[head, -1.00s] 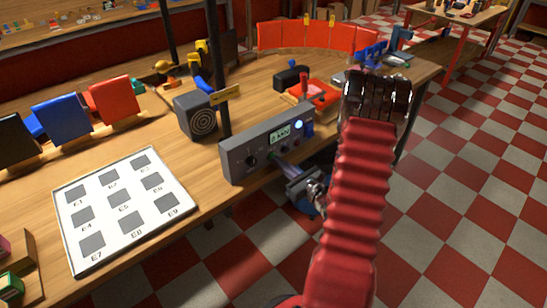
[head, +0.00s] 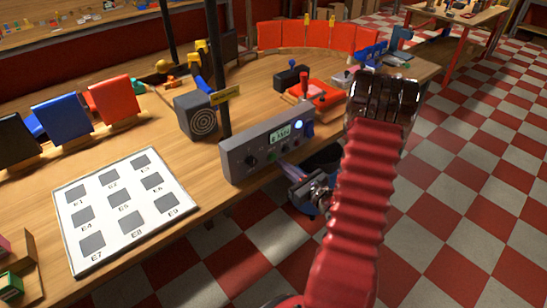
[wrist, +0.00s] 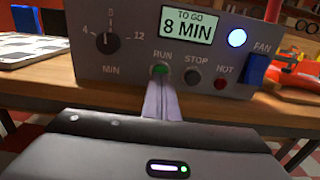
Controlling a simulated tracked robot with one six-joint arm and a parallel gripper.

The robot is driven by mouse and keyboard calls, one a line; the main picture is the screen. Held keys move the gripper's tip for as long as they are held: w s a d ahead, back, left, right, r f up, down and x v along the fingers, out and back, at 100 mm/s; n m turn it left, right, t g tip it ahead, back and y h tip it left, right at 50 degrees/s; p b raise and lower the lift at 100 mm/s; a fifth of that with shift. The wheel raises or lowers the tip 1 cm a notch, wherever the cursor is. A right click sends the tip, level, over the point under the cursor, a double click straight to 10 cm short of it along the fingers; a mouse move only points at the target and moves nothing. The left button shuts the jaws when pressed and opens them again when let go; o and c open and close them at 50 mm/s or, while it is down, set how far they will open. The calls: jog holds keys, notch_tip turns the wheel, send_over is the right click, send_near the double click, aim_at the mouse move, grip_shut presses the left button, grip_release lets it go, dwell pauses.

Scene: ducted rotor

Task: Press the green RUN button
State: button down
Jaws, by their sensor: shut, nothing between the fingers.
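The grey control box (head: 237,164) stands at the bench's front edge. In the wrist view its green RUN button (wrist: 161,69) sits under the RUN label, left of the dark STOP button (wrist: 193,75). My gripper (wrist: 161,84) is shut and empty, its narrow fingers pointing at the RUN button. The fingertips appear just below the green face; I cannot tell whether they touch. In the head view my gripper (head: 281,163) is in front of the box's lower face. The display (wrist: 188,25) reads TO GO 8 MIN, and a blue-white lamp (wrist: 237,38) is lit.
A black dial (wrist: 108,42) is left of RUN. A red indicator (wrist: 223,83) and the blue FAN switch (wrist: 257,69) are to the right. A white marked board (head: 70,220) lies left of the box. A speaker (head: 197,117) stands behind it.

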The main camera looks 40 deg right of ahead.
jog(key=s, duration=0.5)
jog(key=shift+s, duration=0.2)
dwell(0.4)
jog(key=shift+f, duration=0.1)
dwell(0.6)
